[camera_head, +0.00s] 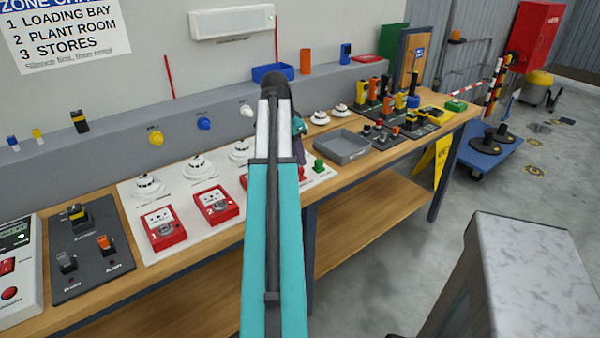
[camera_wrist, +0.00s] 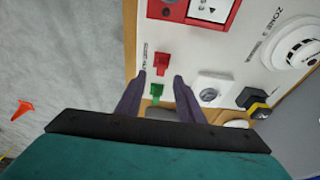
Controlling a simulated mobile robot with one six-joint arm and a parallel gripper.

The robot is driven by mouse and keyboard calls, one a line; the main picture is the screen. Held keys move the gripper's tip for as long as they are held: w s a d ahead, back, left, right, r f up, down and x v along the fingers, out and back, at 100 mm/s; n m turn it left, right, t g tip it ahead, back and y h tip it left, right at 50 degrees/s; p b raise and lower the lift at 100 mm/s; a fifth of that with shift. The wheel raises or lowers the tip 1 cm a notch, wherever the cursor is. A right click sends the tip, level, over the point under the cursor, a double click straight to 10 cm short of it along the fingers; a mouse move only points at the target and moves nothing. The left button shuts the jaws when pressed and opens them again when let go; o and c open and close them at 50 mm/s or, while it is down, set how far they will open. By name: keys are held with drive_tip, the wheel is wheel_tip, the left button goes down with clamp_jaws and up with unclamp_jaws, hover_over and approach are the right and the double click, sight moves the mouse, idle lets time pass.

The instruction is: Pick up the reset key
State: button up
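Two small upright pieces, one red (camera_wrist: 162,62) and one green (camera_wrist: 157,91), stand near the edge of the white board (camera_wrist: 262,80) in the wrist view. Either may be the reset key; the small label beside them is not readable. My gripper (camera_wrist: 160,79) is open, with its dark fingers apart on either side of the green piece and the red one just past the fingertips. It seems empty. In the head view, the green piece (camera_head: 319,165) shows just right of my gripper, and the red one (camera_head: 302,173) is partly hidden by my arm.
Red call points (camera_head: 214,205) and white detectors (camera_head: 198,167) stand on the board. A grey tray (camera_head: 366,156) lies right of my gripper on the wooden bench, with black boards of switches beyond. A blue bin (camera_head: 262,75) sits on the ledge behind.

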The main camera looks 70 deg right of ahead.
sight(300, 168)
drive_tip(key=shift+f, duration=0.15)
drive_tip(key=shift+p+x, duration=0.6)
drive_tip(key=shift+x, duration=1.85)
clamp_jaws()
